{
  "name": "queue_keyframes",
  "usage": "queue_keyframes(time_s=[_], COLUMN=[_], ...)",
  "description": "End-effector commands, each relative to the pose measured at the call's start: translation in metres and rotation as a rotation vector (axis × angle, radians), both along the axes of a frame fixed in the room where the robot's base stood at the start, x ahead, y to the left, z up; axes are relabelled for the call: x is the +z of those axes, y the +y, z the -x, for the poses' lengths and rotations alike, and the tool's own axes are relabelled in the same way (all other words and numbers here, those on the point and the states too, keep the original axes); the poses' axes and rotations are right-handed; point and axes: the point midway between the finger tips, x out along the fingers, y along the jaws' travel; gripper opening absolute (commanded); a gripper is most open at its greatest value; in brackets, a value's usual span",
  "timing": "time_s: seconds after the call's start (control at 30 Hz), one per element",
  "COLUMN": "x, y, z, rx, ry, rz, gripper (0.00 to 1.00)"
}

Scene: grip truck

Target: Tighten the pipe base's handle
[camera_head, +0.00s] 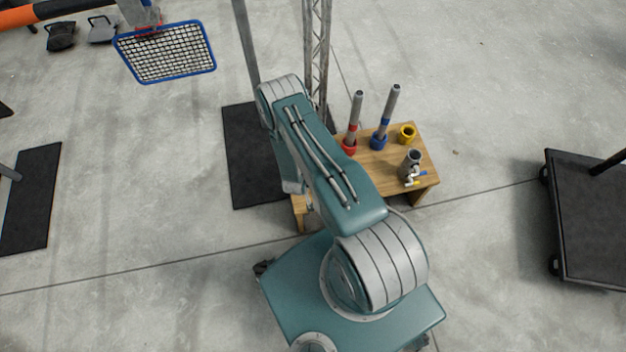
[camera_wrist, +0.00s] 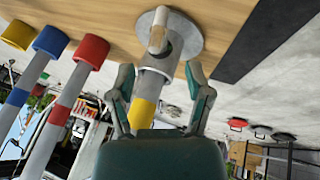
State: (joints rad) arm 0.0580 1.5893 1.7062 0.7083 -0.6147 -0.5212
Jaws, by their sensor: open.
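In the wrist view, which appears upside down, a grey round pipe base (camera_wrist: 192,38) is fixed to the wooden tabletop. A grey pipe with a yellow band (camera_wrist: 142,112) stands in its collar. A pale stub that looks like the handle (camera_wrist: 157,38) sticks out from the base. My gripper (camera_wrist: 158,73) is open, with one finger at each side of the collar and pipe in the picture. I cannot tell whether it touches them. In the head view my own arm hides the gripper and this base.
The wooden table (camera_head: 431,182) also bears a red base (camera_head: 349,147) and a blue base (camera_head: 378,142) with pipes, an empty yellow base (camera_head: 407,133), and a grey fitting (camera_head: 412,160). A lattice post (camera_head: 317,50) rises behind. A black cart (camera_head: 590,225) stands at the right.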

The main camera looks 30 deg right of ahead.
Motion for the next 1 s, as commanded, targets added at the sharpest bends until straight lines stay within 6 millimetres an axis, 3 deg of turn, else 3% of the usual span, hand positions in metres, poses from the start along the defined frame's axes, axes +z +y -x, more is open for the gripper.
queue_keyframes(time_s=[0.43,0.9,1.0], x=[-0.061,-0.071,-0.071], y=[-0.028,-0.032,-0.032], z=[-0.019,-0.023,-0.023], rx=[-0.002,0.0,0.0], ry=[0.0,0.001,0.001], rz=[0.0,0.0,0.0], gripper=[0.65,0.65,0.21])
